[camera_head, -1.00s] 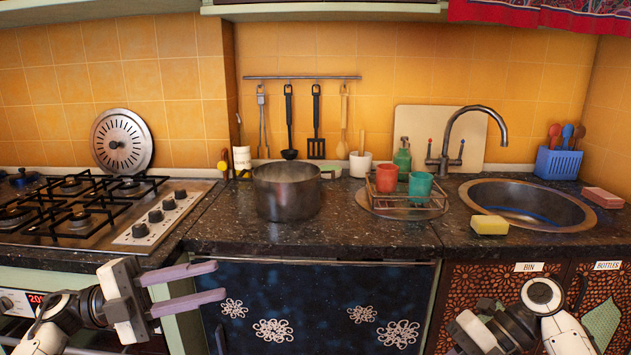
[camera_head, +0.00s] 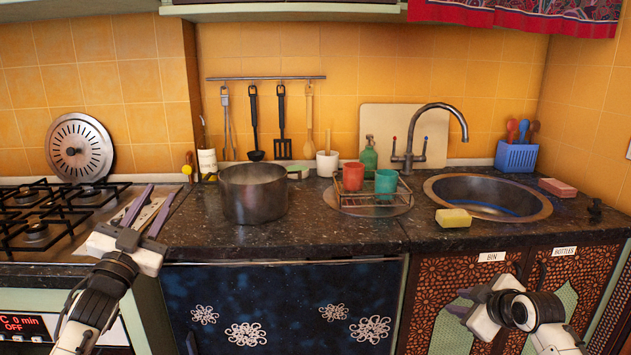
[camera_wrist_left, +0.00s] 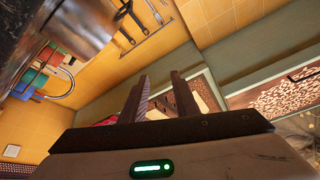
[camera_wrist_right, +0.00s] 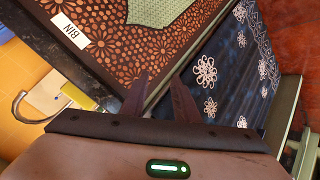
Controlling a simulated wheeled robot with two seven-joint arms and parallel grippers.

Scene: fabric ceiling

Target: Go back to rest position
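My left gripper (camera_head: 157,198) is at the left, in front of the counter's front edge. Its pale purple fingers point up and overlap the right side of the stove in the head view. In the left wrist view (camera_wrist_left: 160,95) the fingers are apart with nothing between them. My right gripper (camera_head: 462,302) is low at the right, in front of the cabinet doors. In the right wrist view (camera_wrist_right: 160,98) its fingers are also apart and empty.
A metal pot (camera_head: 254,194), a dish rack (camera_head: 371,200) with two cups and a yellow sponge (camera_head: 453,218) stand on the counter (camera_head: 300,234). The stove (camera_head: 75,220) is at the left and the sink (camera_head: 488,198) at the right.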

